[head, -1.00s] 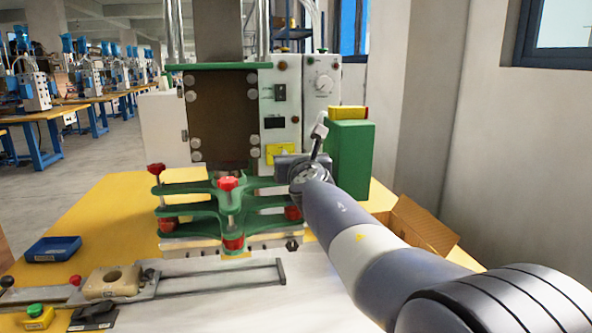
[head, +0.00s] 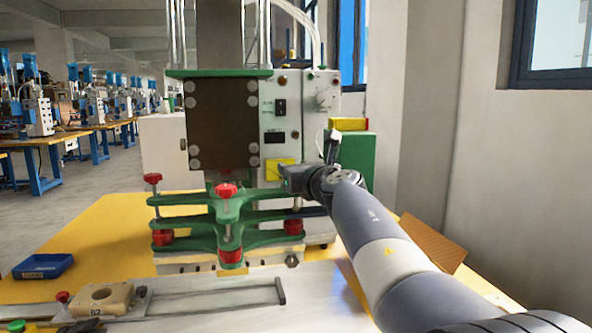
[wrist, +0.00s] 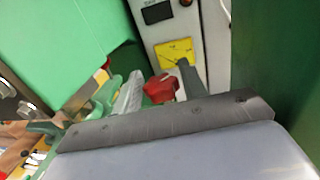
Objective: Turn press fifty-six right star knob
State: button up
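The press (head: 222,125) stands on the yellow table, with green star-shaped plates at its front. A red star knob (head: 152,179) tops the left post and another (head: 226,191) the front post. In the head view my gripper (head: 285,181) is at the right arm of the upper plate and hides the knob there. The wrist view shows a red star knob (wrist: 161,88) between the fingertips of my open gripper (wrist: 160,88). The right finger looks very close to it; I cannot tell whether either finger touches.
A yellow label (wrist: 178,53) is on the white panel behind the knob. A blue tray (head: 43,266) is at left.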

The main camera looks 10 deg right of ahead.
jog(key=shift+o, duration=1.1)
jog(key=s+d, duration=0.1)
jog(key=s, duration=0.9)
jog(key=shift+s+d, duration=0.35)
jog(key=shift+d, duration=0.05)
jog(key=shift+o, duration=0.2)
